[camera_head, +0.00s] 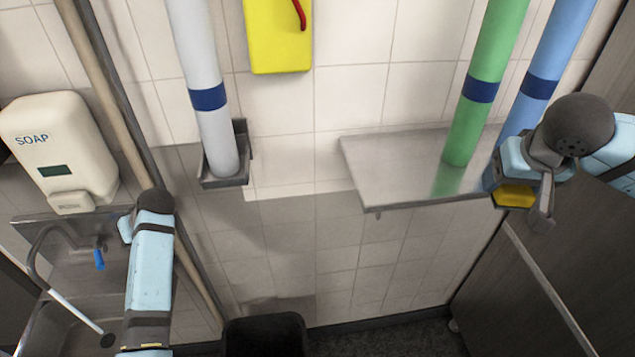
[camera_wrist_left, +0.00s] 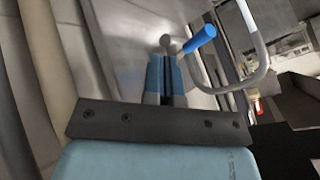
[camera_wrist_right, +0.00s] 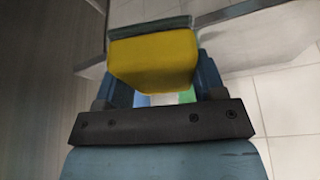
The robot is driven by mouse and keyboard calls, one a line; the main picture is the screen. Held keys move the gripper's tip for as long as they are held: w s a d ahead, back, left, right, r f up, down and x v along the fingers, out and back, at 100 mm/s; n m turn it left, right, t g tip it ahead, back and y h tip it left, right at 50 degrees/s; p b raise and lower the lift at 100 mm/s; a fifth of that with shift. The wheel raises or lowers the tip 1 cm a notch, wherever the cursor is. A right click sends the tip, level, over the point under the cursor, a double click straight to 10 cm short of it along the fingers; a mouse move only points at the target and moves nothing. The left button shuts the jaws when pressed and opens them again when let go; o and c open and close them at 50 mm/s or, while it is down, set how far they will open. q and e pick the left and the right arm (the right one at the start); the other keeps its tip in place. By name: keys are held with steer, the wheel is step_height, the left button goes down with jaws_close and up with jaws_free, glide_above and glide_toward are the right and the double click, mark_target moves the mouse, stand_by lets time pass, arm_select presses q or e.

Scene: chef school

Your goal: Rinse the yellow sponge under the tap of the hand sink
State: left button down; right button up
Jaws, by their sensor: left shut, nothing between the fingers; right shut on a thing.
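The yellow sponge (camera_head: 515,195) is in my right gripper (camera_head: 522,207), at the right end of the metal shelf. In the right wrist view the sponge (camera_wrist_right: 155,60) sits between the fingers. The hand sink (camera_head: 55,325) is at the lower left. Its curved tap (camera_head: 36,250) has a blue lever (camera_head: 99,260). A white streak (camera_head: 75,312) like running water drops from the spout to the dark drain. My left gripper (camera_wrist_left: 168,55) is shut and empty beside the blue lever (camera_wrist_left: 200,40); I cannot tell whether they touch. My left arm hides part of the sink.
The metal shelf (camera_head: 395,180) juts from the tiled wall, with green (camera_head: 485,80) and blue tubes standing by it. A white tube (camera_head: 205,90) stands in a wall bracket. A soap dispenser (camera_head: 62,150) hangs above the sink. A black bin (camera_head: 265,335) stands below. The wall's middle is open.

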mark_target(99, 255)
steer(key=shift+r+p, duration=0.55)
steer(key=shift+r, duration=0.15)
steer(key=shift+w+r+p, duration=0.1)
steer(key=shift+r+p, duration=0.4)
steer(key=shift+p, duration=0.05)
steer(key=shift+r, duration=0.25)
arm_select(q)
steer(key=s+a+f, duration=0.2)
steer(key=a+f, duration=0.1)
steer(key=a, duration=0.3)
steer(key=shift+a, duration=0.3)
steer(key=shift+w+f, duration=0.1)
steer(key=shift+f, duration=0.05)
arm_select(e)
steer(key=shift+f, duration=0.1)
